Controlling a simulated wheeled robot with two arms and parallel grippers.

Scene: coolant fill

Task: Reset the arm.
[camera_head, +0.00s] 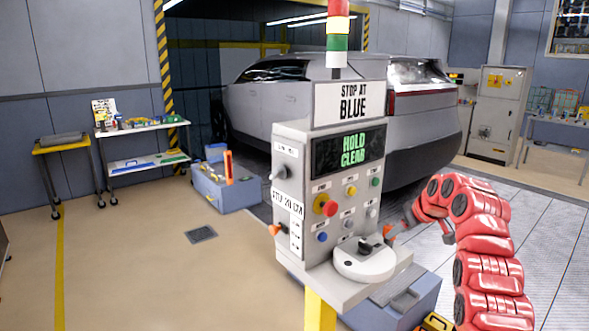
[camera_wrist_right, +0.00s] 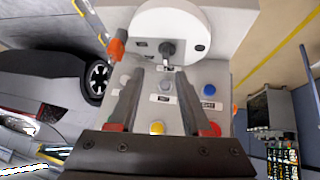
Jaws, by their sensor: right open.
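A grey control console (camera_head: 318,155) stands in the middle of the head view. Its screen (camera_head: 348,149) reads "HOLD CLEAR" in green, and a sign above (camera_head: 352,102) reads "STOP AT BLUE". Coloured buttons, including a large red one on yellow (camera_head: 326,205), sit below the screen. A round white dial housing with a black knob (camera_head: 364,262) is at the front; the knob also shows in the right wrist view (camera_wrist_right: 168,50). My right gripper (camera_head: 404,223) is open and empty beside the console, its fingers (camera_wrist_right: 158,82) pointing toward the dial. My left gripper is out of view.
A silver car (camera_head: 300,95) stands behind the console. A blue box (camera_head: 225,190) sits on the floor to the left, near a white cart (camera_head: 150,160). A grey cabinet (camera_head: 497,110) is at the far right. The left floor (camera_head: 130,260) is largely clear.

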